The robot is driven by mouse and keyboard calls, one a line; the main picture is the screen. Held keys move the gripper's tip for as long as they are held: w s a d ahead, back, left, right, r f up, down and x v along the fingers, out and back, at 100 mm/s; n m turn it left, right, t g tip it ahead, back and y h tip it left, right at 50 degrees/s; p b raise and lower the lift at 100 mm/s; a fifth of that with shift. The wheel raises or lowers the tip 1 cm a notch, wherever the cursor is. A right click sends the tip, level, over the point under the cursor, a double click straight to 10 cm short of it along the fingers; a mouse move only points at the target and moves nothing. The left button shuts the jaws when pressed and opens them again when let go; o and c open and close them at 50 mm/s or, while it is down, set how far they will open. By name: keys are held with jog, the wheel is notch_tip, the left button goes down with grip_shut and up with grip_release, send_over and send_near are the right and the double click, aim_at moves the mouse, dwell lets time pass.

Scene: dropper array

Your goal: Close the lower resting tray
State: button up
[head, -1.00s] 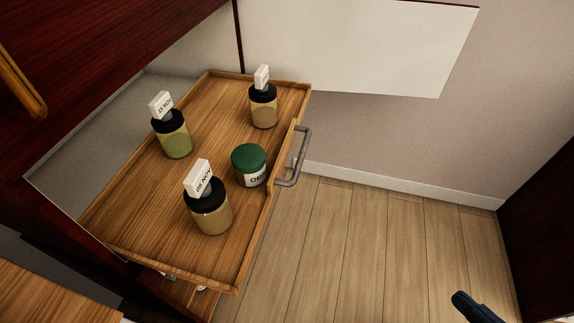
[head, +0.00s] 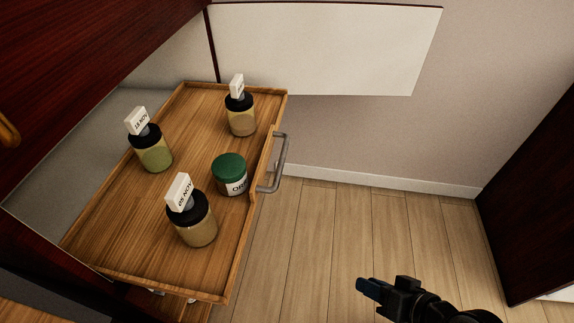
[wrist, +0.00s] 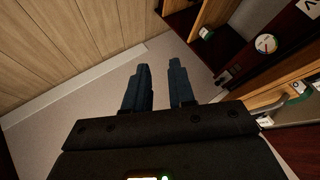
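A wooden tray (head: 112,240) is pulled out of a dark red cabinet in the head view, with a grey metal handle (head: 277,163) on its front. A second wooden level partly shows beneath it (head: 180,309), mostly hidden; I cannot tell how far out it is. My gripper (head: 366,288) is at the lower right of the head view, over the floor, apart from the handle. In the wrist view its two dark blue fingers (wrist: 158,85) are spread with nothing between them. A wooden front with a metal handle (wrist: 298,92) shows at that view's right edge.
Several lidded jars stand on the tray, including a green-lidded one (head: 229,174) near the handle and a black-capped one (head: 191,222) with a label. A white panel (head: 325,48) juts out behind. The floor (head: 330,235) right of the tray is clear.

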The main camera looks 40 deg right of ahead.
jog(key=w, duration=0.1)
jog(key=w+f+m+y, duration=0.1)
jog(key=w, duration=0.1)
jog(key=w+d+y, duration=0.1)
jog(key=w, duration=0.1)
jog(key=shift+w+f+m, duration=0.2)
jog(key=shift+f+m, duration=0.05)
jog(key=shift+m, duration=0.15)
jog(key=shift+c, duration=1.4)
jog(key=w+y, duration=0.1)
jog(key=w+r+y, duration=0.1)
jog(key=w, duration=0.1)
jog(key=w+d+y, duration=0.1)
jog(key=w, duration=0.1)
jog(key=shift+w+r+m+p, duration=0.2)
jog(key=shift+r+m+p, duration=0.1)
jog(key=shift+r+m, duration=0.1)
grip_shut()
jog(key=n+t+y, duration=0.1)
jog(key=t+y, duration=0.2)
jog(key=y, duration=0.4)
send_near(266, 167)
jog(key=p+x, duration=0.1)
jog(key=x, duration=0.6)
jog(key=shift+d+p, duration=0.15)
jog(key=shift+p, duration=0.2)
jog(key=shift+w, duration=0.1)
